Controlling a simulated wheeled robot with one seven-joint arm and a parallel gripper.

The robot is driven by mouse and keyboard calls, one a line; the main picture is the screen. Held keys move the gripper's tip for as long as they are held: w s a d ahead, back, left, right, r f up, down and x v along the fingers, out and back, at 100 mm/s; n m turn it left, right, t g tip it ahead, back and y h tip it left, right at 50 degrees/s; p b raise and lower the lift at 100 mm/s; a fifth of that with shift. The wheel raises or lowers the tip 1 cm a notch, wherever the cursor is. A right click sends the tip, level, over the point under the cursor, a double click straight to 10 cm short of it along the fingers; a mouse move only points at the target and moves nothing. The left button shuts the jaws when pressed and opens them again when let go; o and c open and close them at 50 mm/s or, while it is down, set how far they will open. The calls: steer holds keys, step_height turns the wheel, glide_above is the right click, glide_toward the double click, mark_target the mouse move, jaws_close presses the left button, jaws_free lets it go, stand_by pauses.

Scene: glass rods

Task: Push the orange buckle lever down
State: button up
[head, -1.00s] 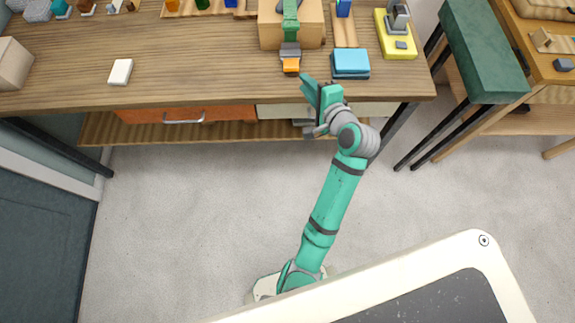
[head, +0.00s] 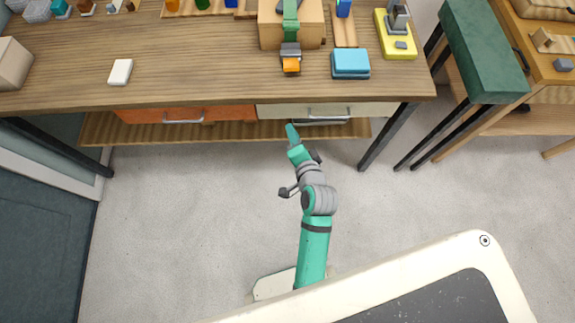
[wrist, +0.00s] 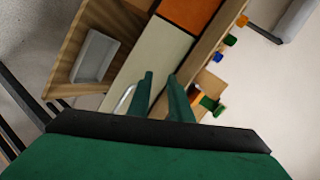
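The orange buckle lever (head: 292,66) sits at the front end of a grey buckle (head: 290,50) on a green strap (head: 290,24). The strap runs over a cardboard box (head: 270,33) on the workbench. Whether the lever is raised or down is too small to tell. My gripper (head: 292,132) is in front of the bench's front edge, apart from the lever and nearer my base. In the wrist view my gripper's two green fingers (wrist: 160,78) stand apart with nothing between them. A small orange patch shows beside the right finger there, partly hidden.
The workbench (head: 200,60) carries a blue block (head: 350,64) right of the lever, a yellow-based device (head: 398,40) and a white block (head: 120,72). An orange drawer (head: 190,114) and a cream drawer (head: 340,109) lie under the bench top. A green stool (head: 484,50) stands at right.

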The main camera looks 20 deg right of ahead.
steer(key=s+a+f+n, duration=0.2)
steer(key=s+a+n, duration=0.2)
steer(key=s, duration=0.4)
steer(key=shift+s+a+f+h, duration=0.25)
steer(key=shift+s+a+h, duration=0.1)
steer(key=shift+h, duration=0.05)
steer(key=o, duration=0.9)
steer(key=shift+c, duration=0.2)
steer(key=shift+o, duration=0.5)
steer(key=w+d+r+n+t+h, duration=0.1)
steer(key=w+d+r+n+t, duration=0.1)
steer(key=w, duration=0.7)
step_height(320, 180, up, 2)
steer(key=shift+d+r+n+h, duration=0.2)
steer(key=shift+d+n+h, duration=0.2)
steer(key=shift+d+n, duration=0.65)
steer(key=n+t+h, duration=0.1)
steer(key=n+t, duration=0.1)
steer(key=n, duration=0.1)
glide_toward(291, 70)
steer(key=x, duration=1)
steer(key=shift+w+d, duration=0.1)
steer(key=shift+w, duration=0.05)
steer(key=c, duration=1.1)
